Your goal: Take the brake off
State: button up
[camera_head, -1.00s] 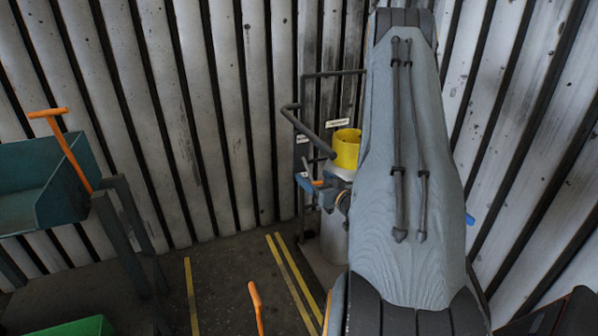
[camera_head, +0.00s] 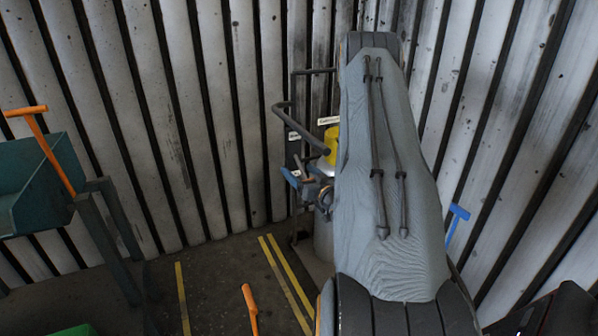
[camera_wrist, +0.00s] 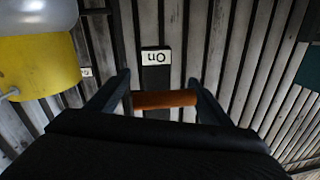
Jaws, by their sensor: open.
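In the wrist view my gripper (camera_wrist: 160,84) is open. Its two dark fingers stand on either side of an orange-brown bar (camera_wrist: 165,99), which lies crosswise between them; I cannot tell whether they touch it. A white label (camera_wrist: 156,57) beyond the bar reads "on" upside down. No brake is marked by name, so I cannot tell whether this bar is its handle. An orange lever (camera_head: 250,308) stands at the bottom middle.
A yellow cylinder (camera_head: 331,145) is partly behind my arm, beside a grey bent pipe (camera_head: 300,128) and a blue part (camera_head: 290,178). A blue T-handle (camera_head: 457,213) is at right. A teal bin (camera_head: 30,185) with an orange T-handle (camera_head: 42,145) is at left. Corrugated walls close the corner.

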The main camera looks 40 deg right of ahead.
jog(key=shift+w, duration=0.35)
